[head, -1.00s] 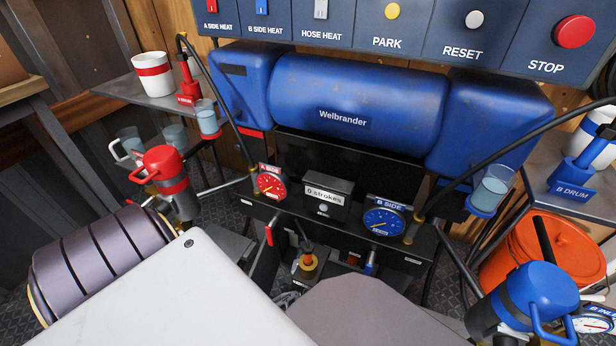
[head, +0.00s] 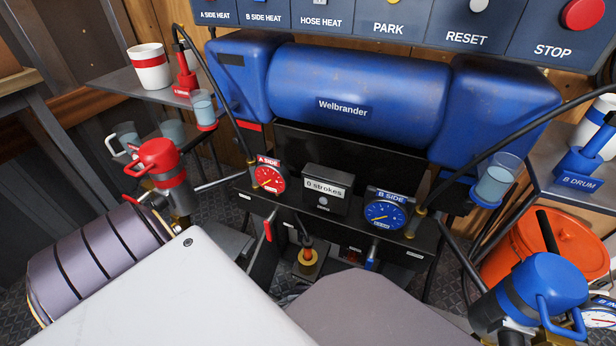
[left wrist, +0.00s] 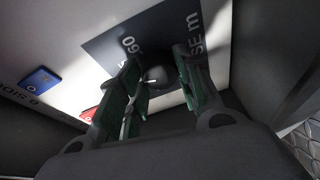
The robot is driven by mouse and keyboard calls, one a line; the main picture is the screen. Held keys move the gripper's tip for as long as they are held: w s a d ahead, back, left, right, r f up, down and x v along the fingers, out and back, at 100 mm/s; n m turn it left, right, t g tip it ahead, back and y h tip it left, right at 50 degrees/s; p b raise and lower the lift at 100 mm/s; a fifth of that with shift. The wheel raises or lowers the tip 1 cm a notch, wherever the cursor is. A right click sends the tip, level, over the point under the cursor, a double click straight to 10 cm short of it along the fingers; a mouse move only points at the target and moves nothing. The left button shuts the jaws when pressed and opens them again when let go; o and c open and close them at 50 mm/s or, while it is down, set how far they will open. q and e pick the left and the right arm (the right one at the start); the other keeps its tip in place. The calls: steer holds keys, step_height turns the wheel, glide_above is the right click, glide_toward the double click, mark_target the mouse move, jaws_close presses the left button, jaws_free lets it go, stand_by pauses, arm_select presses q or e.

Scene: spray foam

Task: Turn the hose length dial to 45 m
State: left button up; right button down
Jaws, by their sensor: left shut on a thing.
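The hose length dial (left wrist: 157,77) is a dark round knob on a dark label plate (left wrist: 108,45) in the left wrist view. Parts of the print show, "60" and "SE m". My left gripper (left wrist: 158,64) has its two green-lined fingers on either side of the knob and is shut on it. The knob's pointer and its exact setting cannot be read. The dial and my left gripper cannot be made out in the head view. My right gripper is in neither view.
A blue tab (left wrist: 40,79) and a red tab are on the pale panel near the dial. The head view shows the blue Welbrander machine (head: 360,90), red A side gauge (head: 267,178), blue B side gauge (head: 385,214), an orange bucket (head: 515,265) and the switch panel (head: 350,15).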

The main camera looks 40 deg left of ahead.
arm_select(q)
steer(key=shift+m, duration=0.5)
steer(key=o, duration=1)
steer(key=shift+o, duration=0.2)
steer(key=shift+n, duration=0.5)
steer(key=shift+n, duration=0.3)
steer(key=shift+r+n+g+h, duration=0.1)
steer(key=shift+n+g+h, duration=0.25)
steer(key=shift+n, duration=0.75)
steer(key=shift+a+r+n+h+p, duration=0.15)
steer(key=shift+n+h+p, duration=0.5)
steer(key=shift+n+p, duration=0.7)
steer(key=shift+n+g+h, duration=0.25)
steer(key=shift+n+h, duration=0.05)
steer(key=shift+n, duration=0.35)
